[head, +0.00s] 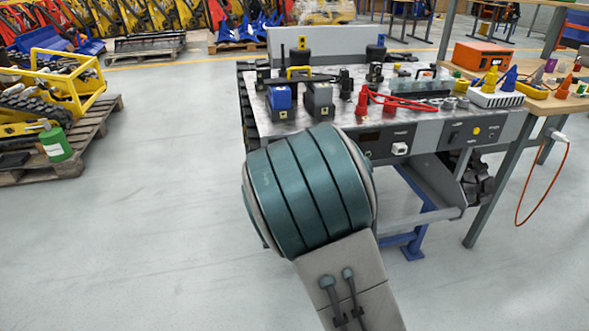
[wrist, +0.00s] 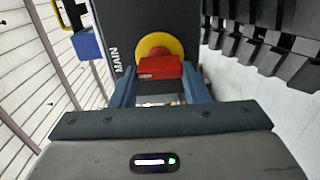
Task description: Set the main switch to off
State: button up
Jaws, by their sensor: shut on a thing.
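The main switch shows in the wrist view as a red handle (wrist: 159,67) on a round yellow plate (wrist: 154,40). It sits on a dark panel (wrist: 130,14) with the white word MAIN beside it. The red handle lies crosswise in the picture. My gripper (wrist: 160,76) has its two blue fingers at either end of the handle and is shut on it. No on or off mark is readable, so I cannot tell the setting. In the head view my arm hides the gripper and the switch.
The tracked carrier's worktop (head: 345,115) holds blue and grey blocks, red cable and small tools. A wooden bench (head: 550,103) stands at its right. A pallet (head: 75,165) with yellow equipment stands left. In the wrist view, dark track lugs (wrist: 265,50) are close at right.

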jog(key=o, duration=1)
jog(key=shift+s, duration=0.15)
jog(key=b+v, duration=0.5)
jog(key=v, duration=0.6)
jog(key=shift+s+d+f, duration=0.1)
jog(key=shift+f, duration=0.05)
jog(key=shift+s+b, duration=0.15)
jog(key=shift+b, duration=0.3)
jog(key=b+v, duration=0.2)
jog(key=b, duration=0.3)
